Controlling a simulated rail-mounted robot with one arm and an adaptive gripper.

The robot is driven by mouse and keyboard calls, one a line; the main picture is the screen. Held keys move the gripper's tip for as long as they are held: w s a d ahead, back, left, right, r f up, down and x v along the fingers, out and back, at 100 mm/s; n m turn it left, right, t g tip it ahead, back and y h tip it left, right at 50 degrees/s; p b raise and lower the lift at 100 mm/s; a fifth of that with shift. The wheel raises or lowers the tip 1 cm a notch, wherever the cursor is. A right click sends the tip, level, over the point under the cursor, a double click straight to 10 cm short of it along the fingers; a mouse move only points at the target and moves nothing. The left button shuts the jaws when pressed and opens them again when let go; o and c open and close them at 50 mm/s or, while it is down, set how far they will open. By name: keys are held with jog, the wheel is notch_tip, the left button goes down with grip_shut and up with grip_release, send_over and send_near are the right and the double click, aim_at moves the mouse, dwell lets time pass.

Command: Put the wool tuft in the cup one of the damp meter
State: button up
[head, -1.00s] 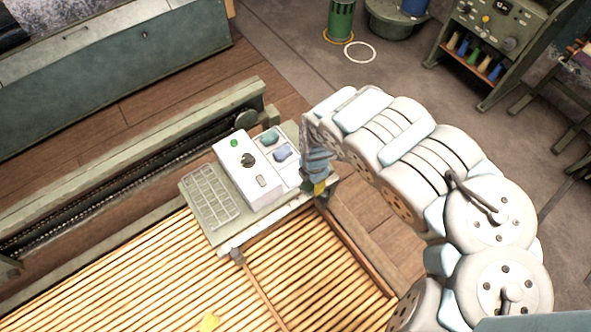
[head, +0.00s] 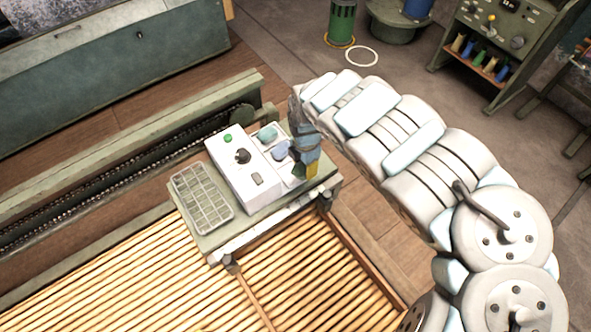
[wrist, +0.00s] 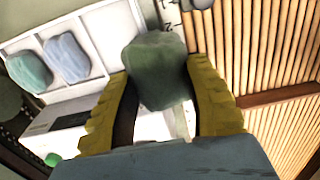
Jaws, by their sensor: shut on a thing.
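My gripper (wrist: 165,100) is shut on a dark green wool tuft (wrist: 158,62), held between its yellow fingers. In the head view my gripper (head: 306,173) hangs at the right end of the damp meter (head: 238,178), a white box with a green button and dark knob. Its white cup tray (wrist: 88,20) holds a teal tuft (wrist: 28,70) and a blue-grey tuft (wrist: 67,57) in separate compartments. The compartment nearest my gripper looks empty, and the held tuft partly covers its edge. I cannot tell whether tuft and tray touch. Cup numbers are not readable.
A grey gridded tray (head: 202,197) lies left of the meter on the same stand (head: 250,226). A slatted wooden lattice (head: 130,285) spreads in front. A long rail beam (head: 120,160) runs behind. A control bench (head: 490,45) stands far right.

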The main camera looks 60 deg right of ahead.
jog(key=w+d+f+b, duration=0.1)
jog(key=f, duration=0.1)
jog(key=w+d+f+b, duration=0.1)
jog(key=w+f+b, duration=0.1)
jog(key=w+d+f+b, duration=0.2)
jog(key=shift+d+f, duration=0.1)
jog(key=shift+w+d+f+b, duration=0.1)
jog(key=shift+d+f+b, duration=0.05)
jog(key=shift+f+b, duration=0.2)
notch_tip(320, 180, down, 3)
jog(key=shift+f+b, duration=0.15)
jog(key=shift+b, duration=0.4)
jog(key=shift+d, duration=0.1)
jog(key=o, duration=0.9)
jog(key=shift+c, duration=0.2)
notch_tip(320, 180, up, 12)
jog(key=p, duration=0.4)
